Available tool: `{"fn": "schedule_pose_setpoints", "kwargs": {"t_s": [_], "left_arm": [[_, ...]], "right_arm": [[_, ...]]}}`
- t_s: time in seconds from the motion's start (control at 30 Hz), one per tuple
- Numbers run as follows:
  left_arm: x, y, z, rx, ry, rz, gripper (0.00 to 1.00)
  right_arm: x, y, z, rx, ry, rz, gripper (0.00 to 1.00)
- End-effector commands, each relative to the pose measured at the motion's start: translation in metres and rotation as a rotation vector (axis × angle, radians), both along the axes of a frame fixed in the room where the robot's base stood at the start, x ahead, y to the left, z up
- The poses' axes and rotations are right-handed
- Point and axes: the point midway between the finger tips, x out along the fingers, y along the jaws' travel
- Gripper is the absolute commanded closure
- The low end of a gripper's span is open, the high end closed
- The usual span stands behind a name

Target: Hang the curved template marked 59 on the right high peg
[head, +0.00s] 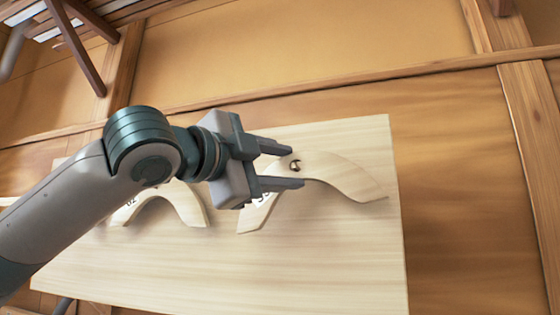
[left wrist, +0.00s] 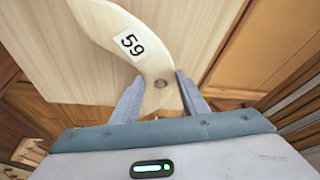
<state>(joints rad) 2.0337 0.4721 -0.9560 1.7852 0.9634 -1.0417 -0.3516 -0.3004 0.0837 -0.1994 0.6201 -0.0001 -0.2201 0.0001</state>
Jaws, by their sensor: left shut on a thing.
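The pale wooden curved template marked 59 (head: 345,178) lies against or just in front of the pale board (head: 330,265) in the head view. Its 59 label shows clearly in the left wrist view (left wrist: 131,43) and is mostly covered by a finger in the head view. My left gripper (head: 296,166) is shut on this template, with one finger on each side of its upper middle. A dark round spot, peg end or hole, shows between the fingertips; I cannot tell which. Whether the template touches the board is unclear. My right gripper is not in view.
Another curved template (head: 185,203) hangs on the board to the left, partly behind my left arm; its number is partly hidden. A wooden rail (head: 420,68) and post (head: 535,150) frame the wall. The lower board is clear.

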Motion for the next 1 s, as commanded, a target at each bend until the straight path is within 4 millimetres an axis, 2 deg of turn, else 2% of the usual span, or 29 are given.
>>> {"fn": "schedule_pose_setpoints", "kwargs": {"t_s": [0.4,1.0], "left_arm": [[0.015,-0.005,-0.005,-0.001,0.0,-0.001,0.87],[0.017,-0.006,-0.006,-0.001,-0.002,0.0,0.87]], "right_arm": [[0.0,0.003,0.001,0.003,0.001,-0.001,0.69],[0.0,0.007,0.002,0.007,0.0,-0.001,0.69]]}}
